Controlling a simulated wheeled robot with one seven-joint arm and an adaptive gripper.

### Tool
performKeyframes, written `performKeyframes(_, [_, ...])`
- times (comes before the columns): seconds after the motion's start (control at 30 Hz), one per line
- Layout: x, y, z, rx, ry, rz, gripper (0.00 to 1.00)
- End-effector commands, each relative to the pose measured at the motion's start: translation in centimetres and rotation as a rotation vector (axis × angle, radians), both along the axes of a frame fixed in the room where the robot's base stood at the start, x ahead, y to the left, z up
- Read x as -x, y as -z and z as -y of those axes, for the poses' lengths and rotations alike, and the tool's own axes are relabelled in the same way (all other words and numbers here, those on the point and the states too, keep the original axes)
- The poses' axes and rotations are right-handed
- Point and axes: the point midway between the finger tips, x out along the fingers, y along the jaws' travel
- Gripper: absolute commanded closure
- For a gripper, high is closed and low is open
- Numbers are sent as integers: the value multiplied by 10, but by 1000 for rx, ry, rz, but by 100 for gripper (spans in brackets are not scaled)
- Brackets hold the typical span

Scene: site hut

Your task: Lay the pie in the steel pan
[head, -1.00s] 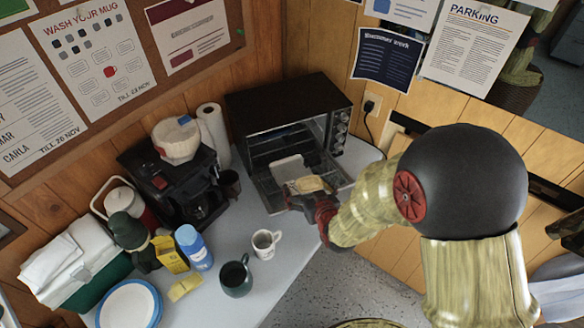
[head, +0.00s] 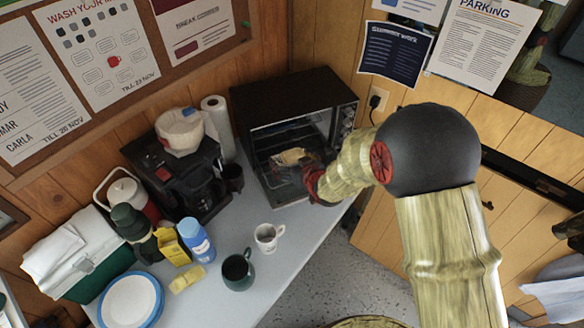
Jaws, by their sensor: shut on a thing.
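The pie (head: 290,157) is a small golden-tan piece at the mouth of the toaster oven (head: 290,97). My gripper (head: 302,167) reaches in from the right and is shut on the pie's near right side. The oven is open at the front, with dark racks inside. I cannot clearly make out the steel pan in the current head view; the pie, gripper and oven shadow may cover it. Whether the pie touches anything beneath it cannot be told.
A white mug (head: 267,238) and a dark green mug (head: 237,270) stand on the counter in front of the oven. A coffee maker (head: 180,175) and paper towel roll (head: 219,125) stand left of the oven. The counter's front edge is at right.

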Motion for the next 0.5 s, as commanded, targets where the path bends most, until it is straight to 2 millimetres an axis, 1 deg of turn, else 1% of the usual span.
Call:
performKeyframes(0.03, [-7,9,1,0,1,2,41])
performKeyframes(0.13, [-15,17,2,-1,1,3,41])
performKeyframes(0.37, [-25,28,4,-1,1,3,41])
performKeyframes(0.5, [-24,50,4,-1,0,1,41])
